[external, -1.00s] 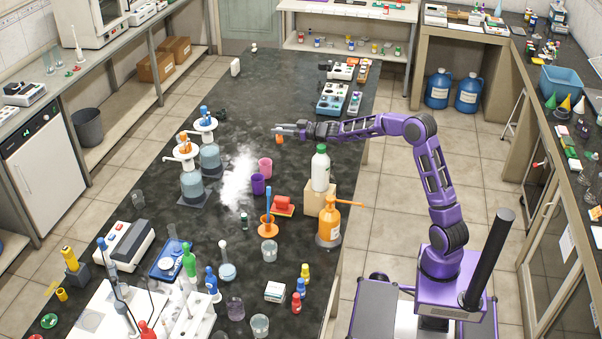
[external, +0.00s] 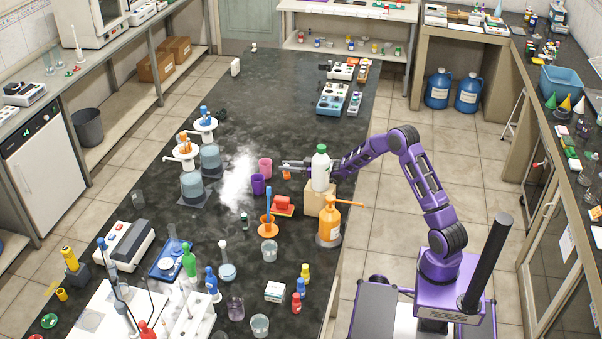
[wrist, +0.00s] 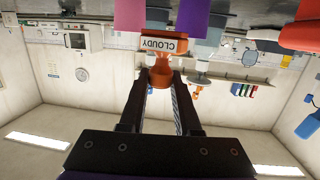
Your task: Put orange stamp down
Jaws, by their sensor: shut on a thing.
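The orange stamp (external: 286,175) is in my gripper (external: 284,166), low over the dark bench (external: 300,110). In the wrist view, which is upside down, the fingers (wrist: 158,100) close around the stamp's round handle. Its block (wrist: 165,45), labelled CLOUDY, points towards the bench top. I cannot tell whether its base touches the bench. In the external view the stamp is just right of the pink cup and behind the red block on its orange tray.
A pink cup (external: 265,167) and a purple cup (external: 258,185) stand close on the left. A white bottle with a green cap (external: 320,168) on a tan block (external: 319,201) stands right beside my arm. A red block (external: 283,203) on an orange tray is in front.

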